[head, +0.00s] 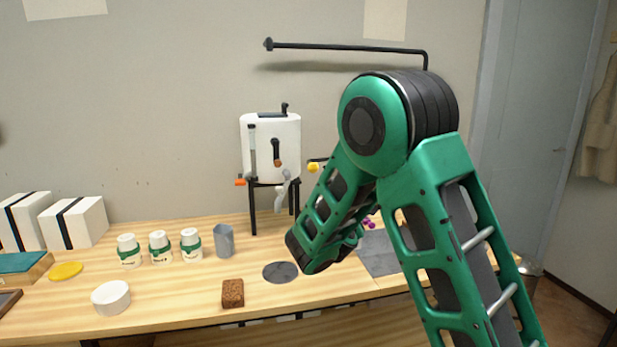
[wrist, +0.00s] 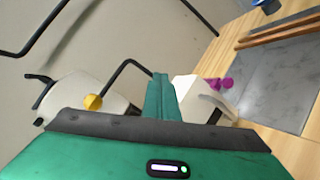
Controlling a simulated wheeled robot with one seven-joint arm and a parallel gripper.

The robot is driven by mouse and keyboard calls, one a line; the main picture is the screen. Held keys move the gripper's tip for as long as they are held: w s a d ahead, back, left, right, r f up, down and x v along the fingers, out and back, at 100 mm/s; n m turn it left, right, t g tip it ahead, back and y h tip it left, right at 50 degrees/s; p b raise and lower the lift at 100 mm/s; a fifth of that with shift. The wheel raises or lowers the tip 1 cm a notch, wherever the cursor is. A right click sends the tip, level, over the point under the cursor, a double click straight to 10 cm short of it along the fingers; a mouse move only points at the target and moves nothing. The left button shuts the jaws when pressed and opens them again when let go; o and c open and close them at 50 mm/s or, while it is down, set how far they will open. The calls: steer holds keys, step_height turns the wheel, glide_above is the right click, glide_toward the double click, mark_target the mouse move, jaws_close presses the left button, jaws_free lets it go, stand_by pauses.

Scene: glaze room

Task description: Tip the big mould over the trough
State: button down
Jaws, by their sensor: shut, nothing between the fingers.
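My gripper (wrist: 161,96) shows in the wrist view as a shut green finger pair with nothing between. In the head view its fingertips are hidden behind my arm. In the wrist view a pale white block (wrist: 193,90) stands behind the fingers, partly covered by them; I cannot tell whether it is the big mould. I cannot make out a trough in either view.
A white tank (head: 272,146) stands on black legs on the bench. Jars (head: 160,247), a grey cup (head: 224,240), a brown block (head: 233,293) and a dark disc (head: 280,272) lie left of my arm. A grey slab (head: 378,253) and purple pieces (wrist: 220,83) are near my arm.

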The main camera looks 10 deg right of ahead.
steer(key=w+a+n+t+y, duration=0.3)
steer(key=a+n, duration=0.6)
steer(key=a, duration=0.5)
steer(key=t+y, duration=0.1)
steer(key=y, duration=0.1)
steer(key=shift+w+f+y, duration=0.2)
steer(key=shift+f+y, duration=0.1)
steer(key=shift+f, duration=0.1)
steer(key=shift+a, duration=0.1)
steer(key=w+d+r, duration=0.3)
steer(key=w+r, duration=0.2)
steer(key=w, duration=0.4)
steer(key=shift+w+d+r, duration=0.15)
steer(key=shift+w+d, duration=0.15)
steer(key=shift+d, duration=0.05)
steer(key=shift+a, duration=0.1)
